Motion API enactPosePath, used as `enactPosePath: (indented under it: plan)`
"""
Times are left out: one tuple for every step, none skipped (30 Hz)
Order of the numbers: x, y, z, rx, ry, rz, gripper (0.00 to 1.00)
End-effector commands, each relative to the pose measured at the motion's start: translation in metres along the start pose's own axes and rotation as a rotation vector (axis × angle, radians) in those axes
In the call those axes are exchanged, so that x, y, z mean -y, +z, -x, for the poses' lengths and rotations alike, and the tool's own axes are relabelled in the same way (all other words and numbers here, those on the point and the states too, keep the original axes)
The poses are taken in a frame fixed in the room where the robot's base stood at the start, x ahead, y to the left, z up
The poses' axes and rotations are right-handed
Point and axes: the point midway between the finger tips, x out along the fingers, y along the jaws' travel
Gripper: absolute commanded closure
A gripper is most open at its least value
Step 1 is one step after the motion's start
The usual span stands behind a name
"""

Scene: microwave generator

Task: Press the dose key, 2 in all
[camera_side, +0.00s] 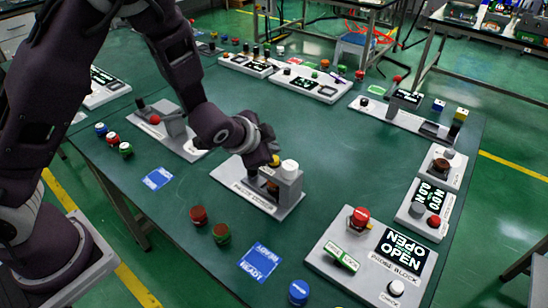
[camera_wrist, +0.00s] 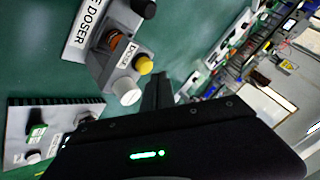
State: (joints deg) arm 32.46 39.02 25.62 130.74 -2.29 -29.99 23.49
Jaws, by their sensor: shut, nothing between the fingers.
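The doser (camera_side: 262,190) is a grey block on a pale base plate in the middle of the table. In the wrist view its grey block (camera_wrist: 113,68) carries the word DOSE beside a yellow round key (camera_wrist: 144,65). A white cylinder (camera_wrist: 126,91) stands on the block too; it also shows in the side view (camera_side: 290,168). The yellow key shows partly in the side view (camera_side: 275,161), close to my gripper (camera_side: 268,148). In the wrist view my gripper (camera_wrist: 161,82) is shut and empty, to the right of the yellow key, with a gap seen between them.
A panel reading OPEN and PROBE BLOCK (camera_side: 370,262) lies front right. Another grey device (camera_side: 170,125) stands behind left. More panels line the back and right.

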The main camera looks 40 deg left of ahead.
Motion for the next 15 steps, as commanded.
enactPosePath:
  plan:
    - [0.0, 0.0, 0.0, 0.0, 0.0, 0.0, 1.0]
    - [0.001, -0.001, 0.001, -0.001, -0.001, 0.0, 1.0]
    - [0.002, -0.003, 0.003, -0.002, -0.001, 0.001, 1.0]
    - [0.004, -0.004, 0.005, -0.003, -0.002, 0.001, 1.0]
    - [0.005, -0.006, 0.007, -0.003, -0.002, 0.001, 1.0]
    - [0.008, -0.008, 0.01, -0.004, -0.002, 0.002, 1.0]
    - [0.009, -0.01, 0.012, -0.004, -0.002, 0.002, 1.0]
    - [0.011, -0.011, 0.014, -0.003, -0.002, 0.002, 1.0]
    - [0.013, -0.013, 0.017, -0.004, -0.002, 0.002, 1.0]
    - [0.015, -0.015, 0.019, -0.004, -0.002, 0.002, 1.0]
    - [0.016, -0.016, 0.021, -0.003, -0.002, 0.001, 1.0]
    - [0.018, -0.019, 0.024, -0.004, -0.002, 0.001, 1.0]
    - [0.019, -0.02, 0.026, -0.004, -0.002, 0.001, 1.0]
    - [0.021, -0.021, 0.028, -0.003, -0.001, 0.001, 1.0]
    - [0.022, -0.023, 0.03, -0.004, -0.002, 0.001, 1.0]
